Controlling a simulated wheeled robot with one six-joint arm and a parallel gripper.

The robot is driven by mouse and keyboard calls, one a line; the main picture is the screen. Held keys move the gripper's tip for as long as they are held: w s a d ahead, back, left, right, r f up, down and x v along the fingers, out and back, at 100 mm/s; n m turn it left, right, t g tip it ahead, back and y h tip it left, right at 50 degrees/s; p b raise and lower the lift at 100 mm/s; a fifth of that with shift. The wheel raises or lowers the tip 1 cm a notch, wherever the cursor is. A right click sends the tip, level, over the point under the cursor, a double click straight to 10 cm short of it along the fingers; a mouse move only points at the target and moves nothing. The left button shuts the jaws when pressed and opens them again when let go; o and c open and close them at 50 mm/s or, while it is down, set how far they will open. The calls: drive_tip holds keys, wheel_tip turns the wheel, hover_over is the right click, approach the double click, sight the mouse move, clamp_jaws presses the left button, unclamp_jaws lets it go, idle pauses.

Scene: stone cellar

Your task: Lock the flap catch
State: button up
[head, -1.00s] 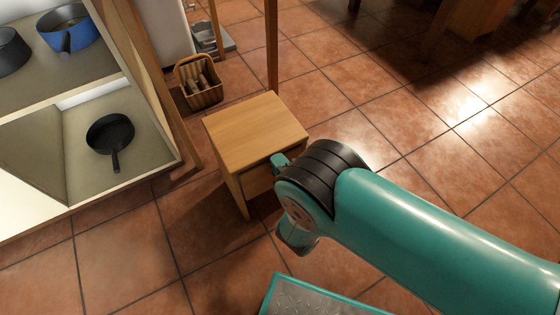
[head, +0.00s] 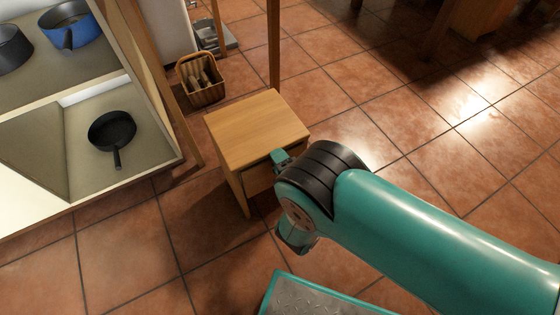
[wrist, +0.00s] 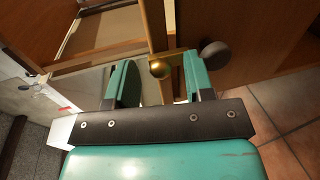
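A brass catch with a round ball end (wrist: 160,69) shows in the wrist view, beside a wooden panel with a dark round knob (wrist: 215,54). I cannot tell whether this panel is the flap. My gripper (wrist: 160,62) is open, with one teal finger on each side of the ball. A gap shows between the left finger and the ball; the right finger overlaps the brass part behind it, and contact is unclear. In the head view my gripper is at the front of a small wooden cabinet (head: 255,130), mostly hidden by my arm. The catch is hidden there.
A shelf unit (head: 90,187) with a black pan (head: 111,131) and a blue pot (head: 68,28) stands at the left. A wicker basket (head: 201,80) sits behind the cabinet. Tiled floor (head: 420,180) is open at the right.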

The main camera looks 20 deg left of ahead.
drive_tip(key=p+v, duration=1.7)
drive_tip(key=p, duration=0.6)
drive_tip(key=shift+d+r, duration=0.15)
drive_tip(key=shift+d, duration=0.05)
drive_tip(key=shift+s, duration=0.15)
